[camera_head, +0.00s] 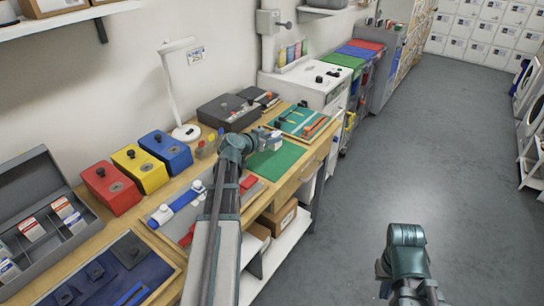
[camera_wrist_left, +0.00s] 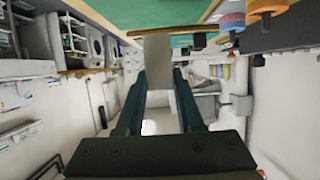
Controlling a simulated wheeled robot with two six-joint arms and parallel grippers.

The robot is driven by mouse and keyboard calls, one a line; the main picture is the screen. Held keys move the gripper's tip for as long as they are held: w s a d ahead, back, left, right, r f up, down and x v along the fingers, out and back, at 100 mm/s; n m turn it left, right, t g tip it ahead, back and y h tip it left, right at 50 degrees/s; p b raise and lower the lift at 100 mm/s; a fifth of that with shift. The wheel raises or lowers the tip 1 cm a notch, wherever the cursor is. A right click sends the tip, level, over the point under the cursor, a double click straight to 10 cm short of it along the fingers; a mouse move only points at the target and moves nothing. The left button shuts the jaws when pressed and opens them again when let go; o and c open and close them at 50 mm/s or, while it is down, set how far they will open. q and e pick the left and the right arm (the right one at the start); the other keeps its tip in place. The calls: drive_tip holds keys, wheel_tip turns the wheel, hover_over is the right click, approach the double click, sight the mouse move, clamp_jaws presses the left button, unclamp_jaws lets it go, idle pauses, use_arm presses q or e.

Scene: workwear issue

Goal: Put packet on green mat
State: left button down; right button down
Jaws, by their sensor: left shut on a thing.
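My left gripper (camera_head: 264,140) is shut on a small packet (camera_head: 274,136), which looks white and blue in the head view. In the left wrist view the packet is a pale, flat panel (camera_wrist_left: 158,62) between the fingers (camera_wrist_left: 155,85). The green mat (camera_head: 278,162) lies flat on the workbench, just in front of and below the gripper. The packet is above the mat's far edge; the exact gap cannot be told. My right gripper (camera_head: 405,265) is off the bench over the floor, and its fingertips are hard to make out.
A green board with tools (camera_head: 303,120) lies just beyond the mat. Red (camera_head: 110,185), yellow (camera_head: 140,168) and blue (camera_head: 166,150) boxes line the wall side. A grey case (camera_head: 45,215) with several packets stands at the left.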

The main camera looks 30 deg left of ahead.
sight(272, 147)
use_arm(q)
drive_tip(key=shift+f, duration=0.5)
use_arm(e)
drive_tip(key=shift+f, duration=0.45)
